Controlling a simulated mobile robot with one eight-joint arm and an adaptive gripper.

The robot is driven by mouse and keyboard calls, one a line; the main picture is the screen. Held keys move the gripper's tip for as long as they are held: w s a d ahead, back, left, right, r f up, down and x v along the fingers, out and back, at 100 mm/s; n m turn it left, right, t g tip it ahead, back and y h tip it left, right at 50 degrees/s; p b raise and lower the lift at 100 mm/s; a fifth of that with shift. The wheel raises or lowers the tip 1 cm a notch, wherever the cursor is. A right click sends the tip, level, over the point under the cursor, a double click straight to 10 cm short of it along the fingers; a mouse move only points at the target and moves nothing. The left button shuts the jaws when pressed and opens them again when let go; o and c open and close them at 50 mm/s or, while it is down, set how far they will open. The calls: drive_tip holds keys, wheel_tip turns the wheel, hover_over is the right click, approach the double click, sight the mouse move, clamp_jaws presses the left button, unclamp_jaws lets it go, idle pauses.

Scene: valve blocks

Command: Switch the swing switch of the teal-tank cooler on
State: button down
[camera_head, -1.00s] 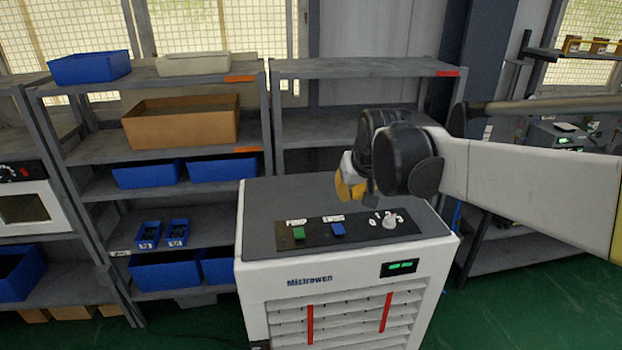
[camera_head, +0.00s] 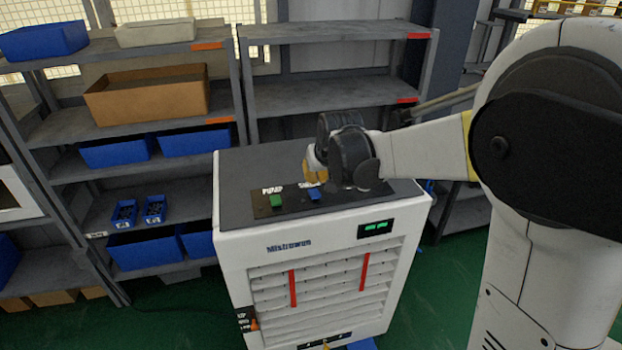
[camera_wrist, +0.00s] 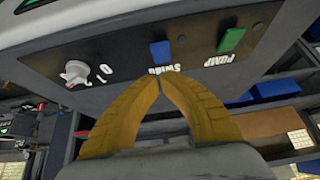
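The white cooler (camera_head: 229,237) with a dark grey top stands in the middle of the head view. I cannot tell which way the blue switch is tipped. My gripper (camera_head: 310,172) is low over the panel, just behind the blue switch. In the wrist view its yellow fingertips (camera_wrist: 160,80) meet, empty, pointing toward the blue switch, apparently with a small gap.
A pale knob (camera_wrist: 75,72) is on the same panel in the wrist view; my arm hides it in the head view. A lit green display (camera_head: 375,228) is on the cooler's front. Shelves with blue bins (camera_head: 115,150) and a cardboard box (camera_head: 150,99) stand behind.

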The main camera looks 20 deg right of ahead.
sight(319, 195)
drive_tip(key=shift+s+f, duration=0.2)
drive_tip(key=shift+f, duration=0.55)
drive_tip(key=shift+s+f, duration=0.2)
drive_tip(key=shift+f, duration=0.5)
drive_tip(key=shift+s, duration=0.1)
drive_tip(key=f+b, duration=0.1)
drive_tip(key=b, duration=0.1)
drive_tip(key=f+t+b, duration=0.1)
drive_tip(key=shift+s+t+b, duration=0.25)
drive_tip(key=shift+t+b, duration=0.05)
drive_tip(key=shift+b, duration=0.05)
drive_tip(key=shift+s+r+t+b, duration=0.1)
drive_tip(key=shift+r+t+b, duration=0.1)
drive_tip(key=shift+t+b, duration=0.15)
drive_tip(key=shift+r+p, duration=0.3)
drive_tip(key=shift+w, duration=0.2)
drive_tip(key=shift+w+r, duration=0.25)
drive_tip(key=shift+w, duration=0.45)
